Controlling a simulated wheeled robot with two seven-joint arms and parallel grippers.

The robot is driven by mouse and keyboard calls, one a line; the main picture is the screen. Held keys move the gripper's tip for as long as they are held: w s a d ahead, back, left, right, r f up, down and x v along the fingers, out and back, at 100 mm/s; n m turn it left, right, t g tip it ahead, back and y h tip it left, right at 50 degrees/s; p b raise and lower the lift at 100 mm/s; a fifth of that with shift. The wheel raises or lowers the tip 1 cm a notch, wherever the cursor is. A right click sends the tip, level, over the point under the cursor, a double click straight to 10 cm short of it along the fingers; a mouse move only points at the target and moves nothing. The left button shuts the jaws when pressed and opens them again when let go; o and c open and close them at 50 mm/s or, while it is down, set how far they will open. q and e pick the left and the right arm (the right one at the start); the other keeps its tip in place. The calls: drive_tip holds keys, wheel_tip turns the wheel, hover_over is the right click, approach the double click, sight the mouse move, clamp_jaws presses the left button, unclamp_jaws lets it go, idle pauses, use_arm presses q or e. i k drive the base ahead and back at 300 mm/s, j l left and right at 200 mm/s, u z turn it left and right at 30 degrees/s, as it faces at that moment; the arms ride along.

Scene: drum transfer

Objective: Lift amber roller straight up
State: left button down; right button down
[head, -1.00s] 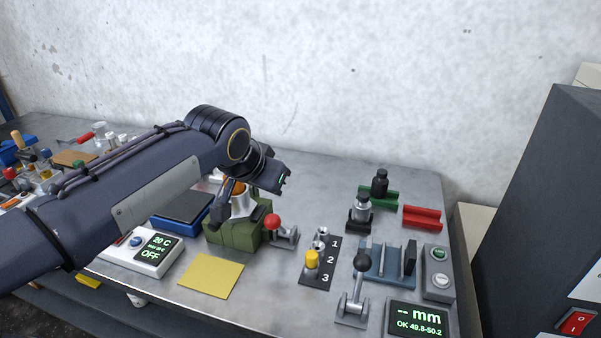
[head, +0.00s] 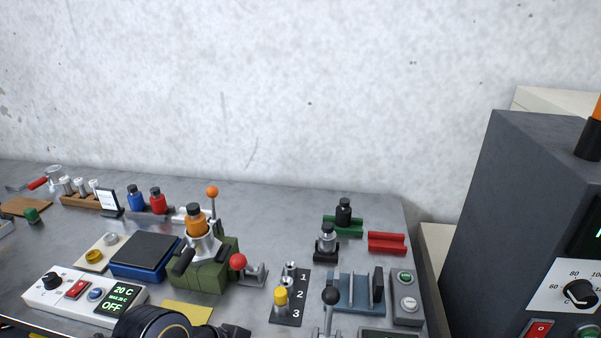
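The amber roller (head: 196,221), an orange bottle-like piece with a dark cap, stands upright in a silver holder (head: 205,246) on a green block (head: 205,274). Dark rounded parts of my arm show at the bottom edge, in front of the green block and apart from the roller. The fingertips of my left gripper are not visible. My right gripper is not in view.
A red-knobbed lever (head: 238,262) stands right of the block and an orange-knobbed lever (head: 212,192) behind it. A blue scale-like tray (head: 145,272) is on the left. Blue (head: 136,198) and red (head: 157,201) bottles stand behind. A dark cabinet (head: 490,200) rises at the right.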

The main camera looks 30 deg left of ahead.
sight(197, 223)
drive_tip(key=u, duration=1.7)
